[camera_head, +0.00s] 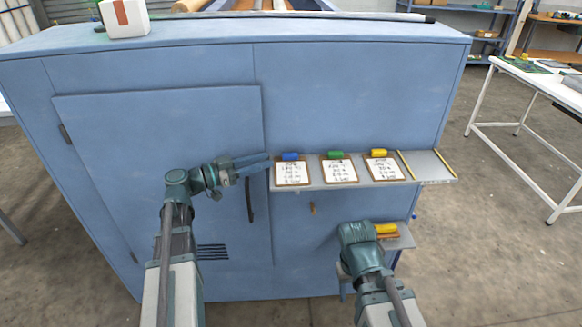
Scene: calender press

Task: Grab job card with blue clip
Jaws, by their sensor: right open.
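The job card with the blue clip (292,174) is the leftmost of three on a narrow shelf fixed to the blue cabinet. It is a white sheet with handwriting on a brown board, blue clip on top. My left gripper (268,160) points right, its two fingers slightly apart, with the tips close to the card's upper left edge. I cannot tell whether they touch it; nothing shows between them. My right gripper (357,235) is lower, below the shelf; its fingers are mostly hidden behind its own wrist.
Cards with a green clip (339,171) and a yellow clip (383,169) stand to the right on the shelf (437,168), whose right end is bare between yellow strips. A yellow object (386,228) lies on a lower ledge. A black door handle (249,200) is below my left gripper.

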